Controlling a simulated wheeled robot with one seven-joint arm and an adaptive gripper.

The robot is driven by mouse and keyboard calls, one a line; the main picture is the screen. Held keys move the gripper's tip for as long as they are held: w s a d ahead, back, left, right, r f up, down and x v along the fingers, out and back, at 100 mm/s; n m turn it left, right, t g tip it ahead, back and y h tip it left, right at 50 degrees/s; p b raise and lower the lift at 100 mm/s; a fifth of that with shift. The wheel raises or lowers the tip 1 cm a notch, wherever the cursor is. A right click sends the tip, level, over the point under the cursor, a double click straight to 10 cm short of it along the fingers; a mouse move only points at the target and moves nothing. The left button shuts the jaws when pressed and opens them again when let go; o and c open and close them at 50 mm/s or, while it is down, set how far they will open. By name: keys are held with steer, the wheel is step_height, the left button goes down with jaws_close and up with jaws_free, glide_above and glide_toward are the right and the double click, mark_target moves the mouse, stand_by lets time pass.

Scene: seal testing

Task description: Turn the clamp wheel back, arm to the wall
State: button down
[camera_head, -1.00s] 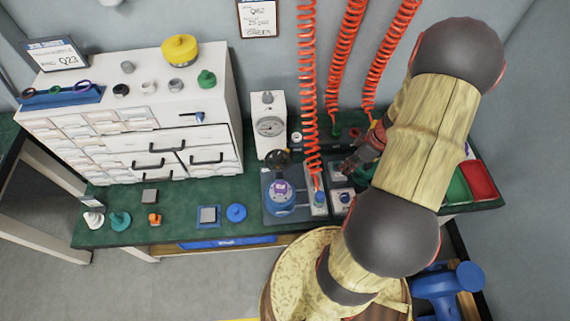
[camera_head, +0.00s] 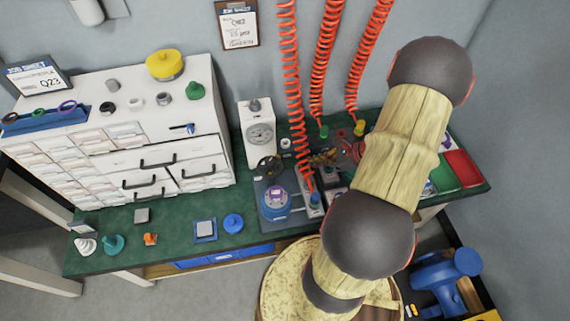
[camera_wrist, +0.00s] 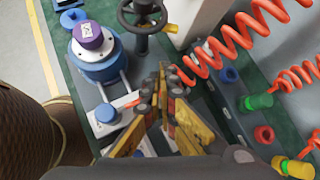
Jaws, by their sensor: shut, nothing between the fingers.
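The clamp wheel is a black handwheel (camera_head: 268,166) on an upright stem, just behind a round blue fixture (camera_head: 276,203) with a purple cap. In the wrist view the wheel (camera_wrist: 142,14) is at the top, cut by the frame edge, with the blue fixture (camera_wrist: 97,66) to its left. A small yellow piece shows to the right of the wheel's stem. My gripper (camera_head: 318,158) is to the right of the wheel and apart from it. In the wrist view its fingertips (camera_wrist: 168,76) are together, empty, below the wheel.
A white gauge box (camera_head: 259,135) stands behind the wheel. Red coiled hoses (camera_head: 294,95) hang close to my gripper, one reaching down beside the blue fixture. A white drawer cabinet (camera_head: 130,150) fills the left of the green bench. Red and green bins (camera_head: 463,168) are at the right.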

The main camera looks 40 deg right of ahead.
steer(key=w+a+f+m+b, duration=0.2)
steer(key=w+a+f+b, duration=0.2)
steer(key=w+f, duration=0.3)
steer(key=shift+w+a+m+b, duration=0.25)
steer(key=shift+w+b, duration=0.4)
steer(key=shift+w, duration=1)
steer(key=shift+w+d+n+g+y+p, duration=0.15)
steer(key=shift+w+n+g+y+p, duration=0.2)
steer(key=shift+n+p, duration=0.3)
steer(key=shift+w+d+n+g+y+p, duration=0.15)
steer(key=shift+w+n+y+p, duration=0.25)
steer(key=shift+n+y+p, duration=0.15)
steer(key=shift+w+n+g+y+p, duration=0.8)
steer(key=shift+w+n+p, duration=0.2)
steer(key=shift+n, duration=0.55)
steer(key=shift+w+n, duration=0.1)
steer(key=shift+n, duration=0.3)
